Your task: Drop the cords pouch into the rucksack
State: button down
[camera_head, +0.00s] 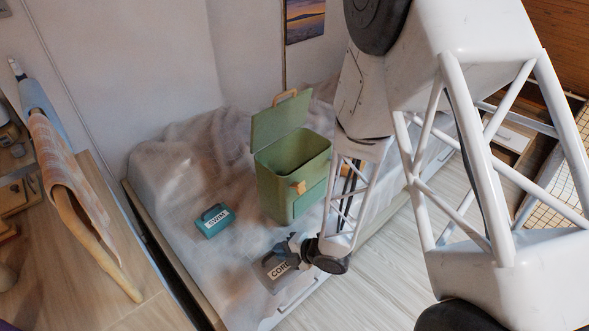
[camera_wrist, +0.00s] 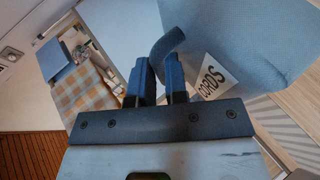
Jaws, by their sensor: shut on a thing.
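The cords pouch (camera_head: 270,277) is dark grey with a white label, in front of the rucksack near the bed's front edge. My gripper (camera_head: 299,245) is at its upper right side, shut on its loop handle. In the wrist view my gripper's fingers (camera_wrist: 160,82) close on the dark loop, and the pouch (camera_wrist: 262,45) fills the upper right with its CORDS label. I cannot tell whether the pouch touches the bed. The green rucksack (camera_head: 280,192) stands upright on the bed behind the pouch, its lid (camera_head: 279,124) raised and its top open. Its inside bottom is hidden.
A teal pouch (camera_head: 213,221) labelled SWIM lies on the bed left of the rucksack. The rumpled bed cover (camera_head: 170,165) is otherwise clear on the left. A wall is behind the bed.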

jog(key=w+d+r+m+t, duration=0.1)
jog(key=w+d+r, duration=0.3)
jog(key=w+d, duration=0.4)
jog(key=w+d+r+m+t+h, duration=0.1)
jog(key=w+d+r, duration=0.3)
jog(key=w+d, duration=0.45)
jog(key=w+d+r+m+t, duration=0.1)
jog(key=w+d+r, duration=0.4)
jog(key=w+d, duration=0.35)
jog(key=w+d+r+m+t+h, duration=0.2)
jog(key=w+d+r+m, duration=0.1)
jog(key=w+d+r, duration=1.15)
jog(key=s+a+f+n+g+y, duration=0.1)
jog(key=a+f+n+g, duration=0.1)
jog(key=a, duration=1.5)
jog(key=s+a+f+n+g+y, duration=0.1)
jog(key=a+f+n+g+y, duration=0.1)
jog(key=a, duration=1.5)
jog(key=shift+s+a+n+g, duration=0.3)
jog(key=shift+n+g, duration=0.3)
jog(key=shift+n, duration=0.5)
jog(key=shift+f, duration=0.1)
notch_tip(320, 180, down, 6)
